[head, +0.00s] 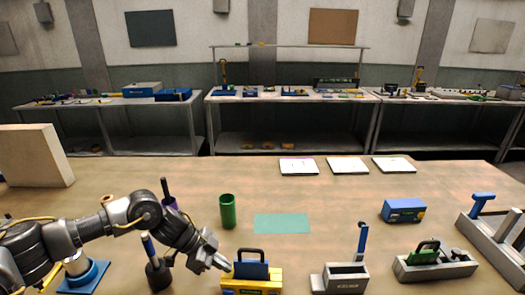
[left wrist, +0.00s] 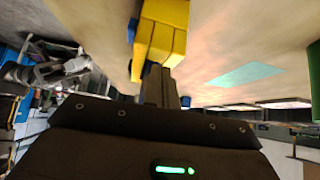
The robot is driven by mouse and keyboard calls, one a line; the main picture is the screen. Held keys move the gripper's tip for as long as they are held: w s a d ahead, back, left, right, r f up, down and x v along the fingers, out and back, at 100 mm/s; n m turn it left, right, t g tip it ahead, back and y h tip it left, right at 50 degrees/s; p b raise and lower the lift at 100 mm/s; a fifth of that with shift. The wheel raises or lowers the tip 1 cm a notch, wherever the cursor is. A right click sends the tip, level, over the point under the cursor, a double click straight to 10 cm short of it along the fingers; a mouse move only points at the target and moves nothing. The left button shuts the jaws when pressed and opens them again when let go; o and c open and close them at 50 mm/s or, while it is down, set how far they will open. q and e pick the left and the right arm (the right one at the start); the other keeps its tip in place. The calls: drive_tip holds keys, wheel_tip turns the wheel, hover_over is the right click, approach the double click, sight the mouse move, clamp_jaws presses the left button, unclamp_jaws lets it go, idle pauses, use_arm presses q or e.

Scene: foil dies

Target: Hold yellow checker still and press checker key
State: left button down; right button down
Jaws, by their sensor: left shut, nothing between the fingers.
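The yellow checker (head: 252,285) stands at the front edge of the head view, with a blue block (head: 251,270) and a dark arched handle on top. Its lower part is cut off by the frame. I cannot tell which part is the key. My left gripper (head: 227,267) is shut and empty, its fingertips at the checker's upper left side. In the left wrist view the yellow body (left wrist: 165,28) lies just beyond the shut fingers (left wrist: 160,84); they look close to it or touching, I cannot tell which. My right gripper is not in view.
A green cup (head: 228,211) and a teal mat (head: 282,224) lie behind the checker. A grey block with a blue lever (head: 346,278) stands to its right. A dark holder (head: 159,275) stands below my left arm. A blue box (head: 404,210) sits farther right.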

use_arm(q)
drive_tip(key=shift+r+p, duration=2.5)
drive_tip(key=shift+r, duration=0.65)
drive_tip(key=shift+s, duration=0.1)
drive_tip(key=shift+f, duration=0.1)
